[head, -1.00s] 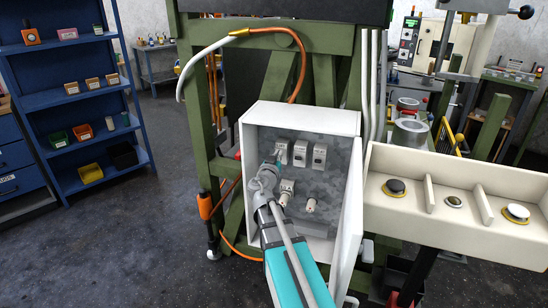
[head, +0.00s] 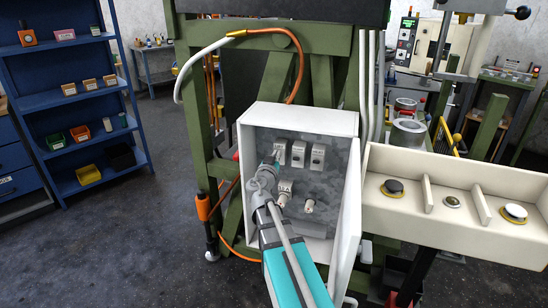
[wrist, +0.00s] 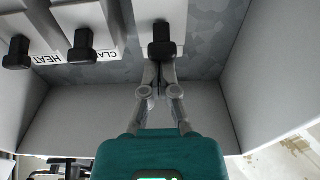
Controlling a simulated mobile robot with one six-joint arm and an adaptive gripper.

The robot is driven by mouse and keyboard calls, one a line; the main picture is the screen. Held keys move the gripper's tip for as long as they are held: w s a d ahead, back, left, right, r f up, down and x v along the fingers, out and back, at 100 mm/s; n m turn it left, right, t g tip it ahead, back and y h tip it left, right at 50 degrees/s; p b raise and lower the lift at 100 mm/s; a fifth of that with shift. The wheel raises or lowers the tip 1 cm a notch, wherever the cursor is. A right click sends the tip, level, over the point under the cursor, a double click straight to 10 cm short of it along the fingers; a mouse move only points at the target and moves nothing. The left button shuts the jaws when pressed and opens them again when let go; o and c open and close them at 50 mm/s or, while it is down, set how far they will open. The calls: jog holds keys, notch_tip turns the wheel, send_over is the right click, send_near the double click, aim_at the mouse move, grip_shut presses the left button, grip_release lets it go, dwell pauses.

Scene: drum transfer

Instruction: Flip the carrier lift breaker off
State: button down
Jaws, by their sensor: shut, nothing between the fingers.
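Three breakers sit in a row in the open white box (head: 350,126). The left breaker (head: 280,151) in the head view is the one at my gripper (head: 275,164). In the wrist view it is the rightmost breaker, with a dark lever (wrist: 162,42), and its label cannot be read. The other two levers there stand beside labels starting "CLA" (wrist: 82,45) and reading "HEAT" (wrist: 17,52). My gripper (wrist: 158,66) is shut and empty, its tips just at the near side of the dark lever. I cannot tell whether they touch it.
Two knobs, one partly behind my gripper (head: 285,190) and one clear (head: 308,206), stick out below the breakers. The box door (head: 347,228) hangs open at right. A button console (head: 455,190) stands beyond it. A green frame (head: 210,130) stands behind.

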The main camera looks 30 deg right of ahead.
jog(key=shift+w+d+r+p, duration=0.2)
jog(key=shift+r+p, duration=0.45)
jog(key=shift+r, duration=0.05)
jog(key=shift+w+d+r+p, duration=0.2)
jog(key=shift+r+p, duration=0.45)
jog(key=shift+p, duration=0.05)
jog(key=shift+w+d+r+p, duration=0.2)
jog(key=shift+r+p, duration=0.45)
jog(key=shift+r, duration=0.05)
jog(key=v, duration=1)
jog(key=shift+r, duration=0.6)
jog(key=shift+p, duration=0.35)
jog(key=g+p, duration=0.1)
jog(key=p, duration=0.1)
jog(key=w+r+g+y+p, duration=0.1)
jog(key=p, duration=0.2)
jog(key=shift+w+d+r+y, duration=0.15)
jog(key=shift+w+d+y, duration=0.1)
jog(key=shift+d+y, duration=0.1)
jog(key=shift+w+d, duration=0.1)
jog(key=shift+w, duration=0.05)
